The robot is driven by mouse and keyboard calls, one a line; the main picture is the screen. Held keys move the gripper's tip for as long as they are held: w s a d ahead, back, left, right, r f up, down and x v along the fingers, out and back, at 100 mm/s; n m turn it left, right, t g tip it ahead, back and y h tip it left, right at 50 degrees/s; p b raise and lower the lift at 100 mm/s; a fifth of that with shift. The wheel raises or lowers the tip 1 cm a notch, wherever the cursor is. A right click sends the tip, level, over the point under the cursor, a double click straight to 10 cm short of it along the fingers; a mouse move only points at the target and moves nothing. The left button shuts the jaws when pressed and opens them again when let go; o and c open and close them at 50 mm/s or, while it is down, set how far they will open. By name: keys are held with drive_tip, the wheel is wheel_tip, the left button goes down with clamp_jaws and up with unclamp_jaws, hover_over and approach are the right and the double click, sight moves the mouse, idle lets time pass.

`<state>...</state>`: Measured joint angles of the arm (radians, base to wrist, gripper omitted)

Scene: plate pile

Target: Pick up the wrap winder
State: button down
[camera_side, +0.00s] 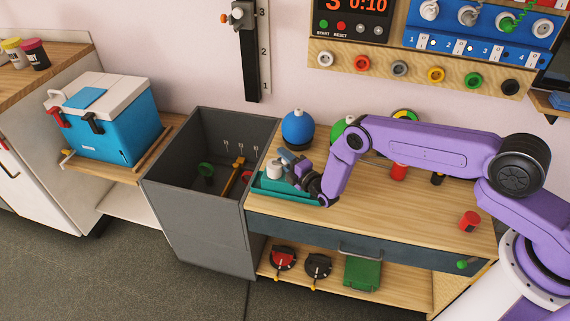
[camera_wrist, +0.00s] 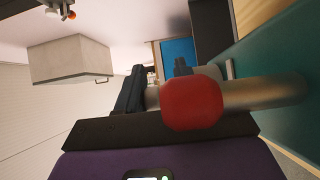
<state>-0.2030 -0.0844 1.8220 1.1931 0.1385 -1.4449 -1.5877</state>
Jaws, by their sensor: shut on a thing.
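The wrap winder appears to be the teal device (camera_side: 285,190) at the left end of the wooden bench top, with a pale cylinder on it. In the wrist view its teal side (camera_wrist: 285,60) fills the right, and a pale rod with a red knob (camera_wrist: 192,103) crosses in front of my gripper. My gripper (camera_side: 301,171) reaches down to the device from the right and is shut on it. The exact grip point is partly hidden by the knob in the wrist view and by my wrist in the side view.
An open grey bin (camera_side: 195,222) stands directly left of the bench, with several small items inside. A blue ball-shaped object (camera_side: 298,128) and a green one (camera_side: 343,128) sit behind my gripper.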

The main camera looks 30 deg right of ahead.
drive_tip(key=s+d+r, duration=0.3)
drive_tip(key=s+r, duration=0.9)
drive_tip(key=s, duration=0.1)
drive_tip(key=w+d+r+m+h, duration=0.1)
drive_tip(key=w+d+r, duration=0.15)
drive_tip(key=r, duration=0.35)
drive_tip(key=w+d+r+h, duration=0.1)
drive_tip(key=d+r, duration=0.2)
drive_tip(key=r, duration=0.3)
drive_tip(key=s+d+r, duration=0.3)
drive_tip(key=d+r, duration=0.3)
drive_tip(key=r, duration=0.6)
drive_tip(key=shift+s+d+r+m+h, duration=0.2)
drive_tip(key=shift+d+m+h, duration=0.15)
drive_tip(key=shift+m+h, duration=0.05)
drive_tip(key=shift+f, duration=0.1)
